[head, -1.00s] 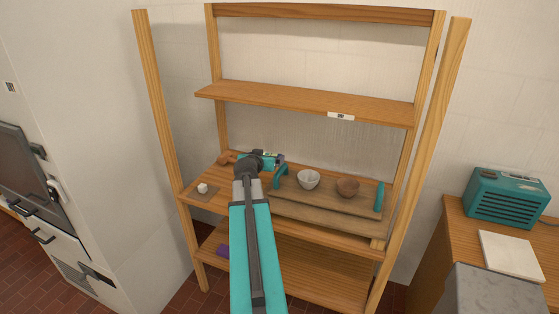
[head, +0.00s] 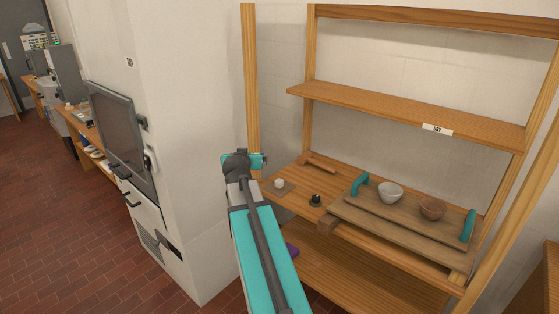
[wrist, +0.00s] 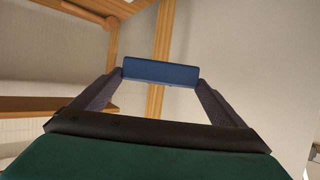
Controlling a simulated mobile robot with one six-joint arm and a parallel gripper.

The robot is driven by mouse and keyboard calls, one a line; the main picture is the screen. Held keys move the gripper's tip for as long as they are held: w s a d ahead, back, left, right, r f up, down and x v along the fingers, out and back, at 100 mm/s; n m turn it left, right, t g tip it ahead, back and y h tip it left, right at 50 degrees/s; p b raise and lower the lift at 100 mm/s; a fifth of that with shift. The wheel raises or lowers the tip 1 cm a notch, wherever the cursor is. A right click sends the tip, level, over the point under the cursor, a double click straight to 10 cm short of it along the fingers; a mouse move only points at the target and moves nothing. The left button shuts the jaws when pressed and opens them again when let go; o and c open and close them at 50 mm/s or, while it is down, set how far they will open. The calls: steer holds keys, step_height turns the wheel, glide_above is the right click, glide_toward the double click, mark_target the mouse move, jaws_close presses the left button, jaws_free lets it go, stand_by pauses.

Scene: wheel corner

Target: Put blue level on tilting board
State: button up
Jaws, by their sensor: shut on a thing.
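My gripper (wrist: 160,80) is shut on the blue level (wrist: 160,71), a short blue bar held crosswise between the two dark fingers in the wrist view. In the head view my gripper (head: 243,160) is left of the wooden shelf unit, in front of the pale wall; the level is not clearly made out there. The tilting board (head: 385,216) is a wooden board with a teal handle at each end, on the middle shelf to the right. A whitish bowl (head: 390,192) and a brown bowl (head: 432,208) stand on it.
An upper shelf (head: 400,110) spans above. Open floor lies left.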

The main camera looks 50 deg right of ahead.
steer(key=w+a+n+t+y+b, duration=0.1)
steer(key=w+a+n+y, duration=0.2)
steer(key=a, duration=0.9)
steer(key=w+a+r+n+t+y+b, duration=0.1)
steer(key=w+a+n+t+y, duration=0.1)
steer(key=a, duration=1.1)
steer(key=w+a+n+t+y+b, duration=0.1)
steer(key=w+a+n+y, duration=0.3)
steer(key=a, duration=0.9)
steer(key=shift+w+a+r+n+t+y+b, duration=0.2)
steer(key=shift+w+r+n+t+y+b, duration=0.1)
steer(key=shift+w+r+y, duration=0.15)
steer(key=shift+s+f, duration=0.1)
